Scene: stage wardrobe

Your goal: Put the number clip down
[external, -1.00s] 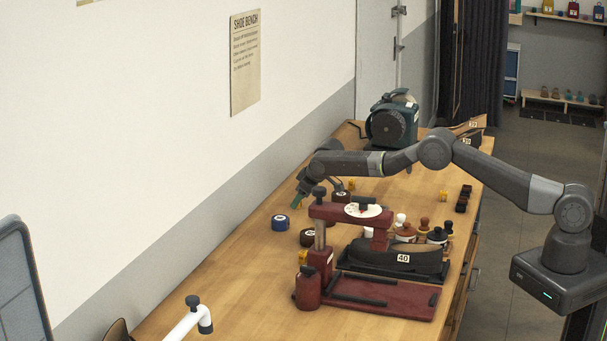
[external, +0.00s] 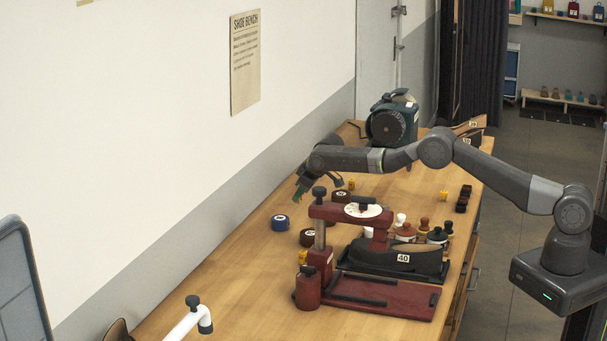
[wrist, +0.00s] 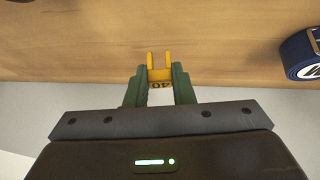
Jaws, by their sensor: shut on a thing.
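The number clip (wrist: 160,72) is yellow, with two prongs pointing away from my gripper and an upside-down "40" on its near part. In the wrist view my gripper (wrist: 158,88) is shut on it, a green finger on each side. In the external view my gripper (external: 300,191) is over the far-left part of the wooden bench (external: 232,290), behind the red press. The clip is too small there to make out clearly. I cannot tell the exact gap between clip and bench top.
A blue roll (external: 280,222) lies on the bench near my gripper and shows in the wrist view (wrist: 299,60). Dark rolls (external: 307,238) lie nearby. The red press (external: 385,299) stands in front, beside a black shoe (external: 375,257) labelled 40. A grinder (external: 388,127) stands behind.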

